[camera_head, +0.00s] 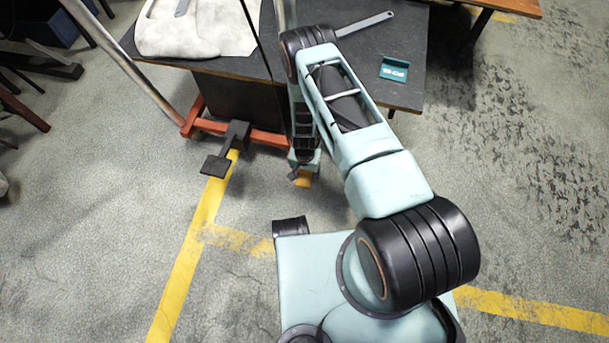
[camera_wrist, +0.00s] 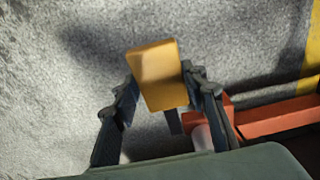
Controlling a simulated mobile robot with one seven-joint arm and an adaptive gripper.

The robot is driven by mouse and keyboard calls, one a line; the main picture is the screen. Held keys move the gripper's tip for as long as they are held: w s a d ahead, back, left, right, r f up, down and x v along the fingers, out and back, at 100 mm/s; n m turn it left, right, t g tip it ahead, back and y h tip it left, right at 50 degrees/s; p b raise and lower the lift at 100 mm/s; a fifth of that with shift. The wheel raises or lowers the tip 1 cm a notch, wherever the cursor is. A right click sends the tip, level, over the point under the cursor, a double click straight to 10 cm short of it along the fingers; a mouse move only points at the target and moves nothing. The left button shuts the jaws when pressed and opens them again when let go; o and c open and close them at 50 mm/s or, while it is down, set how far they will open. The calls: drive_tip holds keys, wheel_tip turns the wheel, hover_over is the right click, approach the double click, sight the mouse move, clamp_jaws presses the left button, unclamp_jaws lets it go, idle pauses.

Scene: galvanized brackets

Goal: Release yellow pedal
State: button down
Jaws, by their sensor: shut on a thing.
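The yellow pedal (camera_head: 304,179) shows as a small yellow piece low beside the red-orange base frame in the head view. In the wrist view the yellow pedal (camera_wrist: 157,70) is a flat, tilted yellow block between the dark fingers. My gripper (camera_wrist: 160,82) is shut on it, with one finger at each side. In the head view my gripper (camera_head: 299,173) points down at the pedal and is partly hidden by my arm. The pedal's stem is mostly hidden; a short dark piece shows below the block.
A black pedal (camera_head: 216,165) stands to the left on the red-orange frame (camera_head: 265,138). The frame's bar also shows in the wrist view (camera_wrist: 275,118). The floor at left is open.

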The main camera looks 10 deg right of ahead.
drive_tip(key=c, duration=1.2)
unclamp_jaws()
drive_tip(key=shift+o, duration=0.2)
drive_tip(key=shift+r, duration=0.15)
wheel_tip(320, 180, up, 12)
drive_tip(key=shift+s, duration=0.25)
drive_tip(key=shift+a, duration=0.1)
